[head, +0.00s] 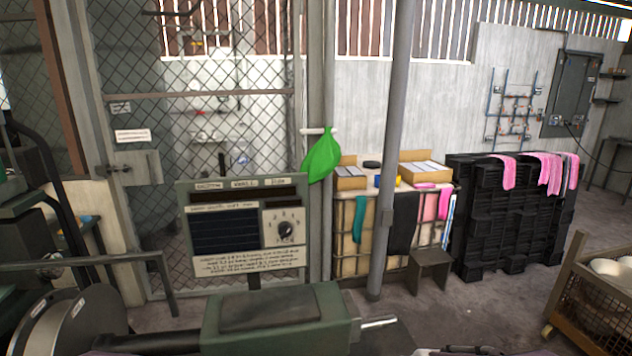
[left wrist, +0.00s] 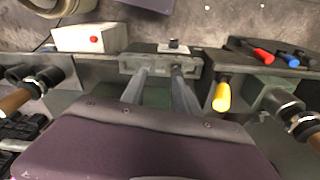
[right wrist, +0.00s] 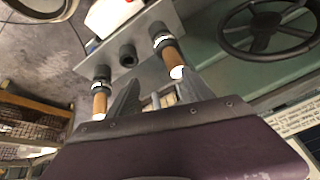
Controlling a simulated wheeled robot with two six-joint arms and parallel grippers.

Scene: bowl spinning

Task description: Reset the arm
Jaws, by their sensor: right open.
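My left gripper (left wrist: 160,72) shows in the left wrist view with its two grey fingers apart and nothing between them. It points at a dark machine part with a grey block (left wrist: 165,60). My right gripper (right wrist: 157,88) shows in the right wrist view with its fingers apart and empty. It is close to a grey plate (right wrist: 128,45) that carries dark knobs and wooden handles (right wrist: 99,103). Neither gripper can be made out clearly in the head view.
A green machine (head: 275,318) with a dial panel (head: 285,228) stands in front. A yellow handle (left wrist: 221,97) is beside my left gripper. A black handwheel (right wrist: 267,30) is right of my right gripper. A wire-mesh crate (head: 595,305) stands at the right. Floor shows between.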

